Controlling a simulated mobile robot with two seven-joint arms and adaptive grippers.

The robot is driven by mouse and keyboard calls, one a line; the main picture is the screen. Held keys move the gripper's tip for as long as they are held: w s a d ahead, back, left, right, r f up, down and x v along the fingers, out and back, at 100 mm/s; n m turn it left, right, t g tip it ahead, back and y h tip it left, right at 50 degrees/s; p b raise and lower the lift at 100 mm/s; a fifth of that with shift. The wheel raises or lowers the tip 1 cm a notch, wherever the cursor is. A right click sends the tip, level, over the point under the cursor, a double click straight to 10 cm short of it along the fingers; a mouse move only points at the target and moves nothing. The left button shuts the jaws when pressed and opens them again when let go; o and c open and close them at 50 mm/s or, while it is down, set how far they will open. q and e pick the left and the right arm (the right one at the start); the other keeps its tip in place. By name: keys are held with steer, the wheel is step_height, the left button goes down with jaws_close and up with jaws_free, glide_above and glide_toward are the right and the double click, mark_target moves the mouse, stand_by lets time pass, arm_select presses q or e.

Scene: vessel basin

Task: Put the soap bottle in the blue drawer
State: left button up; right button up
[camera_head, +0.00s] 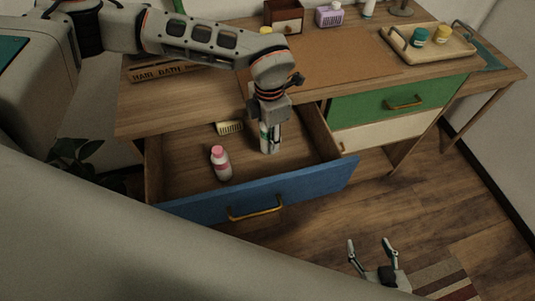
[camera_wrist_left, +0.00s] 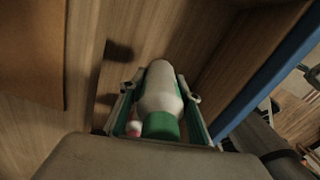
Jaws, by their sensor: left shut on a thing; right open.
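The blue drawer (camera_head: 310,188) is pulled open below the desk top. My left gripper (camera_head: 270,136) points down over the inside of the open drawer. It is shut on a white bottle with a green cap (camera_wrist_left: 162,95), which I take to be the soap bottle. In the head view the fingers partly hide this bottle, and I cannot tell whether it touches the drawer floor. My right gripper (camera_head: 373,246) is open and empty, low in front of the desk and well away from the drawer.
A white bottle with a pink cap (camera_head: 220,163) and a small pale ribbed item (camera_head: 229,127) are in the drawer, left of my left gripper. A green drawer (camera_head: 375,103) is shut at right. A tray (camera_head: 455,47) with two jars stands on the desk.

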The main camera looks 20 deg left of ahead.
mark_target(269, 130)
arm_select(q)
steer(key=shift+f+b, duration=0.35)
steer(key=shift+f, duration=4)
steer(key=shift+f, duration=0.2)
steer(key=o, duration=1.2)
steer(key=shift+o, duration=0.2)
step_height(269, 130, up, 12)
steer(key=shift+r+p, duration=0.2)
steer(key=shift+p, duration=0.25)
